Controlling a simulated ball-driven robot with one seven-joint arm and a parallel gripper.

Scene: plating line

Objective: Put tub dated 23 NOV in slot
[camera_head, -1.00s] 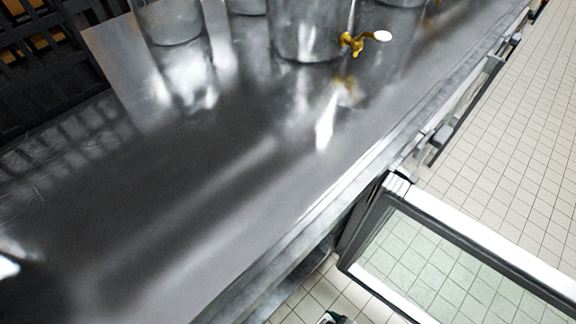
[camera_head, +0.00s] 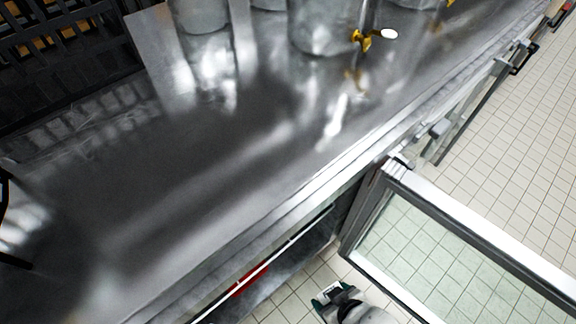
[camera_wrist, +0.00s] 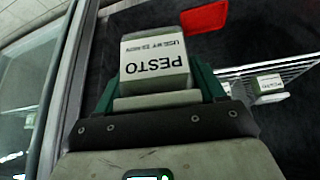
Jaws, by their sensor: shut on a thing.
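In the wrist view, my gripper (camera_wrist: 155,82) is shut on a white tub (camera_wrist: 155,52) between its green fingers. The tub's label reads PESTO upside down, with a small use-by line that is hard to read but seems to end in NOV. In the head view, my gripper (camera_head: 328,297) is at the bottom, below the counter edge and beside the open glass door. A second tub (camera_wrist: 270,86) with a similar label stands on a wire rack at the right of the wrist view; its date is too small to read. I cannot make out which place is the slot.
The glass door (camera_head: 470,228) stands open to the right of my gripper. The steel counter (camera_head: 190,190) carries metal vessels (camera_head: 322,28) with a brass tap. A red patch shows in the dark space under the counter (camera_head: 250,280) and in the wrist view (camera_wrist: 203,16). Tiled floor lies right.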

